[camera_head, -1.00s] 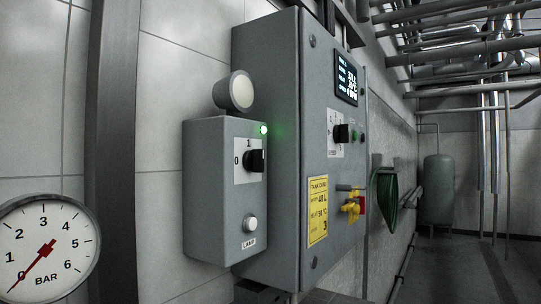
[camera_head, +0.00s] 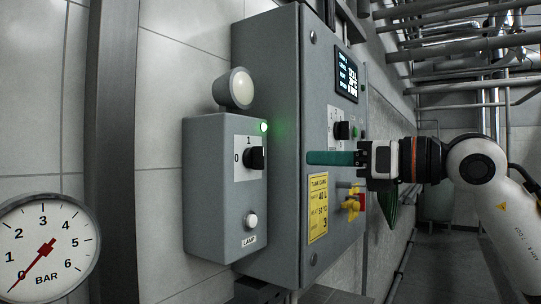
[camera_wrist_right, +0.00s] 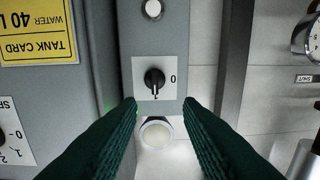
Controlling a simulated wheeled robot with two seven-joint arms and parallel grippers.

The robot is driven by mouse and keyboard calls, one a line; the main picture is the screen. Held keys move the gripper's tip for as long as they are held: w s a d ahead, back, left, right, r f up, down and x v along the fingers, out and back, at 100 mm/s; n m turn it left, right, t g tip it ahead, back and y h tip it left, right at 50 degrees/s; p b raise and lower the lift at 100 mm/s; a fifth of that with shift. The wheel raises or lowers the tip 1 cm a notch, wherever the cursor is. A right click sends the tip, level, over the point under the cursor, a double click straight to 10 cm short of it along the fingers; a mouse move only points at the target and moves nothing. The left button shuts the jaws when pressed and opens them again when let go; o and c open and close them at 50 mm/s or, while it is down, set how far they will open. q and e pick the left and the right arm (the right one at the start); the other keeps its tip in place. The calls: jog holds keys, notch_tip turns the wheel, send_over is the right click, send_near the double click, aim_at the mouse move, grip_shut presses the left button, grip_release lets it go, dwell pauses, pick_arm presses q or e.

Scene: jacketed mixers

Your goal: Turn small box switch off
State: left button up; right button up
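The small grey box (camera_head: 212,215) is on the wall, left of the larger cabinet. Its black rotary switch (camera_head: 256,158) is on a white plate marked 0 and 1. In the right wrist view the box appears upside down, and the pointer of the switch (camera_wrist_right: 154,80) faces the 1. A green light (camera_head: 264,127) glows at the box's upper corner. My right gripper (camera_head: 309,158) is right of the box, in front of the cabinet. Its green fingers (camera_wrist_right: 160,104) are spread and empty, with the switch seen ahead between them. My left gripper is not in view.
The large cabinet (camera_head: 271,60) carries a display (camera_head: 346,75), another black switch and a yellow tank card (camera_head: 318,207). A round lamp (camera_head: 236,89) sits above the small box, and a white button (camera_head: 251,220) below its switch. A pressure gauge (camera_head: 70,232) is at lower left.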

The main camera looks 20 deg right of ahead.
aim_at(263, 156)
jog(key=shift+h, duration=0.3)
jog(key=p+x, duration=0.1)
jog(key=x, duration=0.2)
jog(key=p+x, duration=0.1)
jog(key=x, duration=0.3)
jog(key=p+x, duration=0.2)
jog(key=x, duration=0.2)
jog(key=shift+w+d+r, duration=0.15)
jog(key=shift+d+r, duration=0.1)
jog(key=shift+r, duration=0.1)
jog(key=shift+w+a+f, duration=0.1)
jog(key=shift+w+a, duration=0.15)
jog(key=shift+w, duration=0.1)
grip_shut()
